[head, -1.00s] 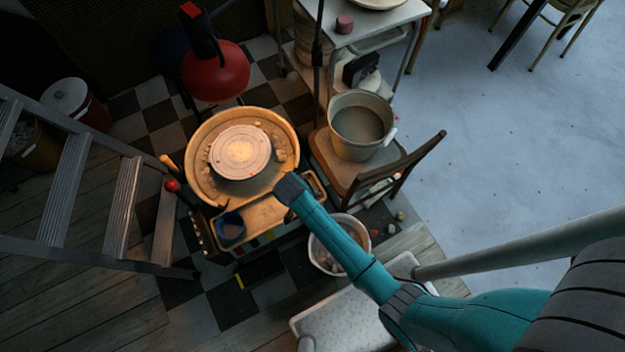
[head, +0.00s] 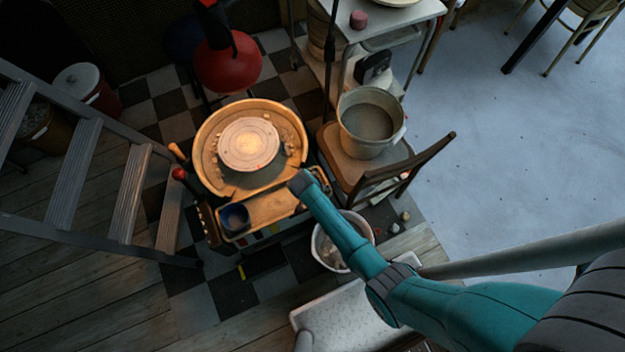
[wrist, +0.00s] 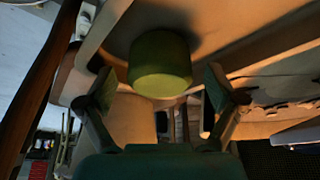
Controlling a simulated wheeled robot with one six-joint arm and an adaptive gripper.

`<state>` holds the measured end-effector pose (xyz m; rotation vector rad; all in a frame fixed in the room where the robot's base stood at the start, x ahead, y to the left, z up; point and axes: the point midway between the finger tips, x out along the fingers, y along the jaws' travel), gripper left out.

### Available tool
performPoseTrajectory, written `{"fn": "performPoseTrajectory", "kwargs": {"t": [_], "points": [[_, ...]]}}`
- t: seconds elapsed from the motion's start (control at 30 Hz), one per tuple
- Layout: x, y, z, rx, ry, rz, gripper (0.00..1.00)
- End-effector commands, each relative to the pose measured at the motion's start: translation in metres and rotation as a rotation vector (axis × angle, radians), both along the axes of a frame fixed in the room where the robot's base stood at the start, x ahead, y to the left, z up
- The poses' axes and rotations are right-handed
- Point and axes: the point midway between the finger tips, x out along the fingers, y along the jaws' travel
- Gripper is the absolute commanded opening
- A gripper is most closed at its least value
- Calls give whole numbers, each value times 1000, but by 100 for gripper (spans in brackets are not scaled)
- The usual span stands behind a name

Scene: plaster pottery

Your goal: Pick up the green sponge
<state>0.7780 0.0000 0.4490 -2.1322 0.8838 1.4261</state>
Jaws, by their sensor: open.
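The green sponge (wrist: 160,65) is a short, rounded block in the upper middle of the wrist view. It lies on a pale surface that looks like the wheel's tray. My gripper (wrist: 159,88) is open, with one finger on each side of the sponge and a gap to both. I cannot tell how far the fingertips are from it in depth. In the head view, my arm's end is over the right end of the wheel's tray (head: 265,213); the fingers and the sponge are hidden beneath it.
The pottery wheel (head: 248,145) is left of my arm's end, with a dark blue cup (head: 235,217) on its tray. A chair (head: 358,172) bearing a grey bucket (head: 368,125) stands to the right. A white bucket (head: 328,255) is below my forearm. A ladder (head: 80,180) stands left.

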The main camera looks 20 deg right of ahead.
Motion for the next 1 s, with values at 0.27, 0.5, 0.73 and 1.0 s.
{"fn": "performPoseTrajectory", "kwargs": {"t": [0.27, 0.5, 0.73, 1.0], "points": [[0, 0, -1, -1, -1, 0, 83], [0, 0, -1, -1, -1, 0, 39], [0, 0, -1, 0, 0, 0, 38], [1, 0, 11, 0, -3, 0, 38]]}}
